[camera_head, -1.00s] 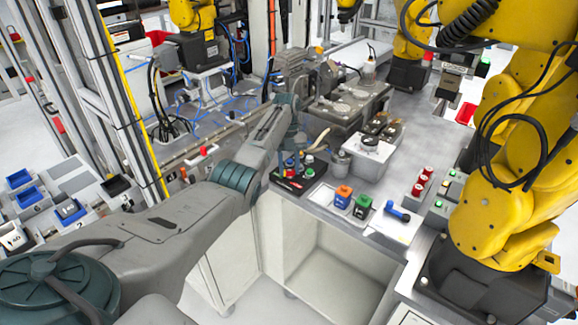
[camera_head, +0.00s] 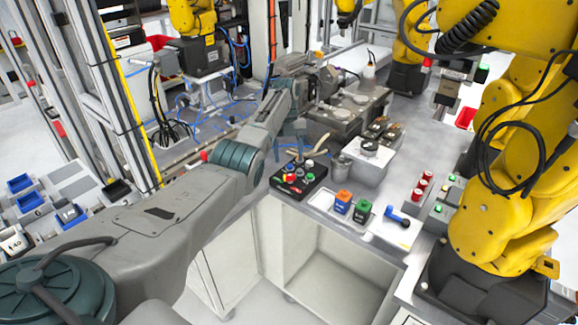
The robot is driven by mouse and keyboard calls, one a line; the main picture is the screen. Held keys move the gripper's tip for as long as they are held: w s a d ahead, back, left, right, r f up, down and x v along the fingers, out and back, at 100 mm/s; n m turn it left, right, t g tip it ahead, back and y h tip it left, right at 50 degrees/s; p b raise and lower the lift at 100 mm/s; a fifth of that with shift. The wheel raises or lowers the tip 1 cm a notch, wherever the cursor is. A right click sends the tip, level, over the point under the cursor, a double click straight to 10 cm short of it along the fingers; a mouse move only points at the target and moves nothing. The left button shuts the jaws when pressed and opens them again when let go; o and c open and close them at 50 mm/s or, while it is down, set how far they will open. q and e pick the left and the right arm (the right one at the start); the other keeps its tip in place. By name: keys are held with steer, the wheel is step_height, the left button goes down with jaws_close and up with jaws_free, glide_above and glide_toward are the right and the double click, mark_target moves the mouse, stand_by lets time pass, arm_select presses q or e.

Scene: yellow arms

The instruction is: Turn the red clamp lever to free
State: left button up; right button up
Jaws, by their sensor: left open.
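A small red part (camera_head: 204,156), possibly the clamp lever, shows just above my left forearm at the rail of the left bench. My arm hides what is around it, so its setting cannot be told. My left gripper (camera_head: 290,153) is open and empty, pointing down above the back edge of a black button box. It is well to the right of the red part. My right gripper is not in view.
The black button box (camera_head: 286,190) sits on the bench's front edge. Orange (camera_head: 343,201) and green-topped (camera_head: 361,210) blocks and a blue handle (camera_head: 397,216) stand to its right.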

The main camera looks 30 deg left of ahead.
arm_select(q)
steer(key=shift+b+v, duration=0.85)
steer(key=shift+v, duration=1.65)
steer(key=shift+f, duration=0.1)
